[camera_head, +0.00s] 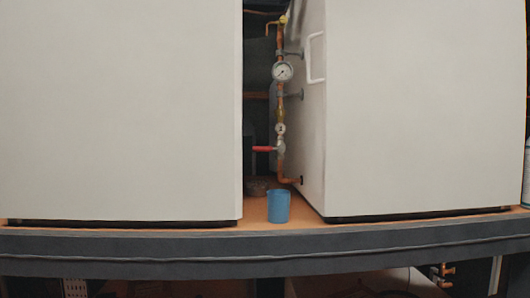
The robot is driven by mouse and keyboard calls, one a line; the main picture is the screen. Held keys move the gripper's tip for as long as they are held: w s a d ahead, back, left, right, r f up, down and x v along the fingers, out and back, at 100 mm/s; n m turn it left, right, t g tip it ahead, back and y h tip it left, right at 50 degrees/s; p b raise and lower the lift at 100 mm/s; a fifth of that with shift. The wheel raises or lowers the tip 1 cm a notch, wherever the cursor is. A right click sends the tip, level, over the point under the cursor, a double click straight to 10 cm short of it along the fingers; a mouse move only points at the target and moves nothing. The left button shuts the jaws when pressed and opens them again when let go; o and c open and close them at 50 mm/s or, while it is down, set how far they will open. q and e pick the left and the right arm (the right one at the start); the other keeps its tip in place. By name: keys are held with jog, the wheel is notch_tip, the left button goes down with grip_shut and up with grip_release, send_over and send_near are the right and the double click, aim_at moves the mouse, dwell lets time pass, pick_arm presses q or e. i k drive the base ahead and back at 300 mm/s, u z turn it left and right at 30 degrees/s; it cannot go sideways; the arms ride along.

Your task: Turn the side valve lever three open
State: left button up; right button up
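A valve with a red lever (263,149) sits low on a vertical copper pipe (280,110) in the gap between two large white cabinets. The lever points left, about horizontal, across the pipe. I cannot tell from its markings whether it is lever three. A round gauge (283,71) is higher on the same pipe, and a smaller dial (280,129) is just above the lever. Neither of my grippers shows in the head view.
The left cabinet (120,110) and right cabinet (420,105) leave only a narrow gap around the pipe. A blue cup (278,207) stands on the orange shelf below the lever. A white handle (316,57) is on the right cabinet's side. A grey shelf edge (200,255) runs across the front.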

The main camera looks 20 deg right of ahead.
aim_at(280, 148)
jog(key=u, duration=1.25)
jog(key=i, duration=1)
jog(key=z, duration=1.9)
